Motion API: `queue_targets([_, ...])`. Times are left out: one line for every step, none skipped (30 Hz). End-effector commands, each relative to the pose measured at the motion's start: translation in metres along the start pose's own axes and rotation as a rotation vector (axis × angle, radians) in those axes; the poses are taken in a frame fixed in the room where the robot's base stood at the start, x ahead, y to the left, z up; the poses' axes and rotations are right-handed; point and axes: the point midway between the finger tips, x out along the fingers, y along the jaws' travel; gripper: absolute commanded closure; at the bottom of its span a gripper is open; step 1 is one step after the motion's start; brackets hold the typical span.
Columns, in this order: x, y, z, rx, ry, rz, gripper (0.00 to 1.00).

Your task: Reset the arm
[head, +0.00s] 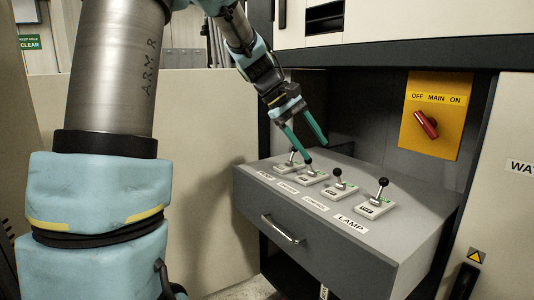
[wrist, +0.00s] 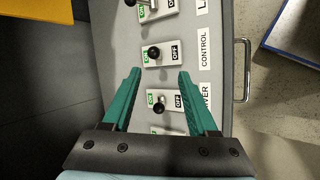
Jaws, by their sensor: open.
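My gripper (head: 316,151) is open and empty, pointing down over the left part of the grey console top in the head view. Its green fingers also show in the wrist view (wrist: 159,71). The CONTROL lever (wrist: 154,53) is just beyond the fingertips. The LAMP lever (head: 382,186) stands at the right end of the row in the head view. The leftmost lever (head: 291,156) is partly behind the gripper.
The grey console (head: 320,240) has a drawer-like front with a metal handle (head: 283,230). A yellow panel with a red OFF MAIN ON switch (head: 427,124) is on the back wall at right. Cabinet walls and a dark overhang enclose the console; the space above its right part is clear.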

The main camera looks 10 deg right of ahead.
Motion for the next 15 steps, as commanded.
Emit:
queue_targets([-0.004,-0.013,-0.002,0.000,0.023,-0.027,0.41])
queue_targets([-0.005,-0.025,-0.003,0.003,0.039,-0.050,0.41])
queue_targets([-0.007,-0.044,-0.004,0.009,0.067,-0.087,0.41])
queue_targets([-0.010,-0.060,-0.006,0.014,0.092,-0.120,0.41])
queue_targets([-0.013,-0.079,-0.006,0.024,0.117,-0.157,0.41])
queue_targets([-0.017,-0.105,-0.006,0.040,0.149,-0.209,0.41])
queue_targets([-0.021,-0.125,-0.005,0.056,0.173,-0.249,0.41])
queue_targets([-0.025,-0.145,-0.003,0.072,0.193,-0.290,0.41])
queue_targets([-0.031,-0.171,0.001,0.100,0.219,-0.341,0.41])
queue_targets([-0.035,-0.189,0.005,0.121,0.234,-0.378,0.41])
queue_targets([-0.039,-0.206,0.009,0.143,0.248,-0.412,0.41])
queue_targets([-0.044,-0.227,0.015,0.174,0.261,-0.455,0.41])
queue_targets([-0.047,-0.240,0.021,0.198,0.270,-0.482,0.41])
queue_targets([-0.050,-0.252,0.025,0.221,0.275,-0.507,0.41])
queue_targets([-0.052,-0.266,0.032,0.247,0.280,-0.534,0.41])
